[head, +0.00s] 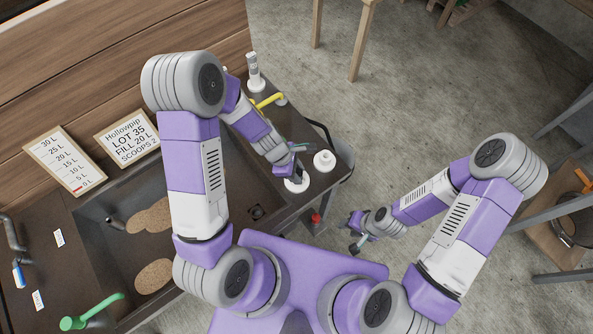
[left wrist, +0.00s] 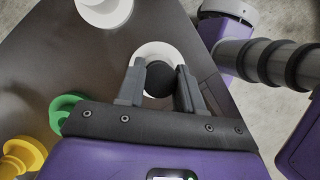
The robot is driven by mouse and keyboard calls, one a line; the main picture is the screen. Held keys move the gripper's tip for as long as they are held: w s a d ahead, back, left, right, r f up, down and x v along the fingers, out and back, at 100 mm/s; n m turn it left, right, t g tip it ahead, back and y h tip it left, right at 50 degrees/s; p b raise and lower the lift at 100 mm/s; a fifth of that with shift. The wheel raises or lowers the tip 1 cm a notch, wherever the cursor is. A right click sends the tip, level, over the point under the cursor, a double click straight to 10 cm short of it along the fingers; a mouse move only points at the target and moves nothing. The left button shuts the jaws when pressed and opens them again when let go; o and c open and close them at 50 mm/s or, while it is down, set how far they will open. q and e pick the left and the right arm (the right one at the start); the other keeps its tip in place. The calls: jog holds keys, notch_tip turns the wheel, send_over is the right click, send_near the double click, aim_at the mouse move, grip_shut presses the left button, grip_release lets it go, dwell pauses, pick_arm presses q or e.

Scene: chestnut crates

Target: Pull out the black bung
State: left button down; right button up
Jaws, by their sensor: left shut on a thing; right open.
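The black bung (left wrist: 160,79) shows as a dark round top between the two fingers of my left gripper (left wrist: 160,70) in the left wrist view. My left gripper is shut on it. A round white piece (left wrist: 152,49) lies behind and around the bung; I cannot tell whether the bung is still seated in it. In the head view my left gripper (head: 296,174) is over this white piece (head: 297,186) at the right end of the counter, and hides the bung. My right gripper (head: 357,232) is open and empty, off the counter over the floor.
A white jar (head: 323,160) stands close beside my left gripper. A yellow-handled piece (head: 267,100) and a white bottle (head: 254,82) stand farther back. A sunken trough (head: 185,200) holds brown heaps to the left. A green-handled piece (head: 92,311) is at the front left.

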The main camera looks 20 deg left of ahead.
pick_arm(q)
jog(key=shift+f, duration=0.2)
jog(key=c, duration=0.6)
grip_release()
jog(key=shift+c, duration=0.2)
jog(key=p+v, duration=0.3)
jog(key=v, duration=0.4)
jog(key=shift+r, duration=0.3)
jog(key=shift+a, duration=0.15)
